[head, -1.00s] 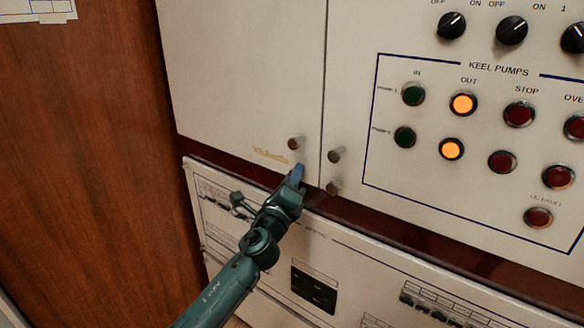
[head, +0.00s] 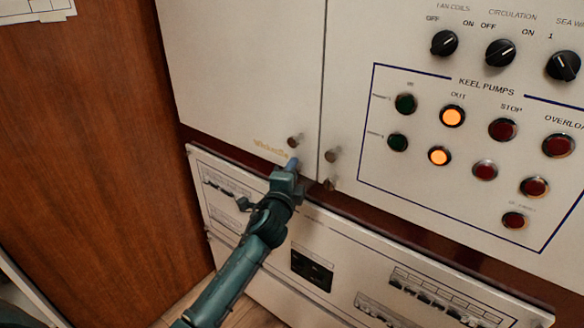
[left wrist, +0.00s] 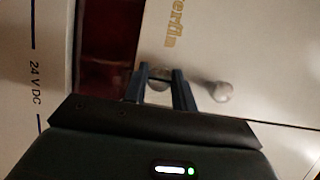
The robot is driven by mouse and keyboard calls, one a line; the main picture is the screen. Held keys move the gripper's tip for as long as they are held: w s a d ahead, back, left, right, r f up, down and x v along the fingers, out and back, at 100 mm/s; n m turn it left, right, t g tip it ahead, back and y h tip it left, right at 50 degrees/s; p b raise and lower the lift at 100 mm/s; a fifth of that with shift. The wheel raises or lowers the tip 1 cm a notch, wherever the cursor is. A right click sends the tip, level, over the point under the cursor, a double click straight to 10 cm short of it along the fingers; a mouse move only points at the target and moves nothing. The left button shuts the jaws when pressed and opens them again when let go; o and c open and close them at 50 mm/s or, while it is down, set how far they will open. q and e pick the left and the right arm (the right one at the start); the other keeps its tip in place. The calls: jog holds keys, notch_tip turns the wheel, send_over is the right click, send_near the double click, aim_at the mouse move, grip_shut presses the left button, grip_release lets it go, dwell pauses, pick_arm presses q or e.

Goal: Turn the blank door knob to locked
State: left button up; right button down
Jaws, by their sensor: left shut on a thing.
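The plain white blank door (head: 245,70) fills the upper left of the cabinet in the head view. A round metal knob (head: 294,141) sits near its lower right corner and also shows in the left wrist view (left wrist: 219,91), apart from my fingers. My left gripper (head: 294,163) is at the door's bottom edge, just below that knob. In the left wrist view, its fingers (left wrist: 161,84) are shut on a second, lower door knob (left wrist: 159,77). That knob is hidden behind the gripper in the head view. Its turn angle cannot be told. My right gripper is not in view.
The neighbouring panel has two similar knobs (head: 331,155) (head: 329,184) close to the right of my gripper. It carries Keel Pumps lamps and buttons (head: 452,116) and black rotary switches (head: 500,53). A white lower panel (head: 340,262) lies beneath; a wooden wall (head: 90,150) is left.

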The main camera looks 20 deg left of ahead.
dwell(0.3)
pick_arm(q)
jog(key=o, duration=1)
jog(key=s, duration=1.3)
jog(key=shift+s+d, duration=0.1)
jog(key=shift+d, duration=0.2)
